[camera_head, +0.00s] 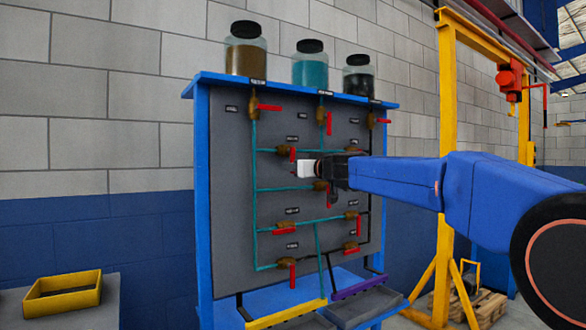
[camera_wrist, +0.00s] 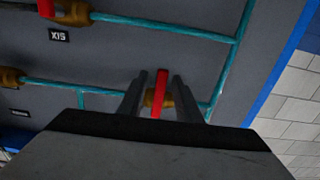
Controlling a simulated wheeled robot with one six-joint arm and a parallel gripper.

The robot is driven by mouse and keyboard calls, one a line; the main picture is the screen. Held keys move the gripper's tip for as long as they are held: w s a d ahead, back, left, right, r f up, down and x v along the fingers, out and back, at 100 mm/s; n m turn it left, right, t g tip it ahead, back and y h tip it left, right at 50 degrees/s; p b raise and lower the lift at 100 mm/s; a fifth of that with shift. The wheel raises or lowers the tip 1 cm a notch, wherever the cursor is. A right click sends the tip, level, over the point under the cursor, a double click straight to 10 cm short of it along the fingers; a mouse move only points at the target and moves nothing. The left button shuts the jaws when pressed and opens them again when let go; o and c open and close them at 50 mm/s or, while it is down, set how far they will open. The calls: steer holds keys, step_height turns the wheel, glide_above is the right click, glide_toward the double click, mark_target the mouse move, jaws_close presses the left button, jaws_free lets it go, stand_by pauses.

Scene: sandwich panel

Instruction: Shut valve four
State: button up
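In the wrist view, my gripper (camera_wrist: 158,85) has two dark fingers apart, one on each side of a red valve handle (camera_wrist: 160,80). Gaps show between the handle and both fingers. The handle lies across a teal pipe, over a brass valve body (camera_wrist: 150,98). In the head view this appears to be the upper-left valve (camera_head: 292,154), its handle pointing down. My gripper also shows there (camera_head: 306,168), close to the panel (camera_head: 228,200). No readable label shows at this valve. An upside-down tag (camera_wrist: 58,37), seemingly SIX, marks a neighbouring valve (camera_wrist: 75,12).
Several other red-handled valves sit on the panel, including one just below my gripper (camera_head: 320,185). Three jars stand on the panel's top. A yellow tray (camera_head: 62,296) is at lower left. A yellow frame (camera_head: 447,100) stands at right.

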steer(key=v, duration=1.6)
steer(key=shift+s+d, duration=0.2)
steer(key=shift+s, duration=0.05)
steer(key=s+d+f+m+g+h, duration=0.2)
steer(key=s+d+f, duration=0.5)
steer(key=s+f, duration=0.6)
steer(key=s+d+f+m+g+h, duration=0.2)
steer(key=s+d+f+g+h, duration=0.2)
steer(key=s+f, duration=1)
steer(key=s+d+f+m+g+h, duration=0.3)
steer(key=s+d+f, duration=0.7)
steer(key=s+f, duration=0.4)
step_height(320, 180, down, 5)
steer(key=shift+d+r+g+h, duration=0.15)
steer(key=shift+d+g+h, duration=0.2)
steer(key=shift+g+h, duration=0.2)
